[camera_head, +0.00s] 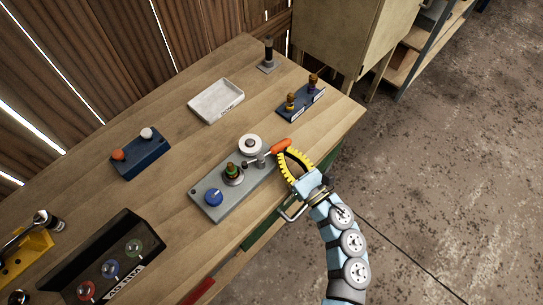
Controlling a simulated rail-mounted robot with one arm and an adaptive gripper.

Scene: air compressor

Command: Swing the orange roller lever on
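The orange roller lever (281,146) shows as an orange grip at the right end of a grey control panel (212,207) on the wooden bench. It joins a metal pivot beside a round white dial. My gripper (284,154) has yellow ridged fingers and a light blue wrist. It comes in from the lower right, and its fingertips are right beside the orange grip. A dark gap shows between the curved fingers. I cannot tell whether the tips touch each other or the lever.
The panel also carries a white dial (250,145), a green-and-red knob (232,171) and a blue knob (213,197). Nearby are a white tray (216,101), a blue two-button box (141,153), a blue block with two knobs (301,102) and a black box with coloured knobs (99,262).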

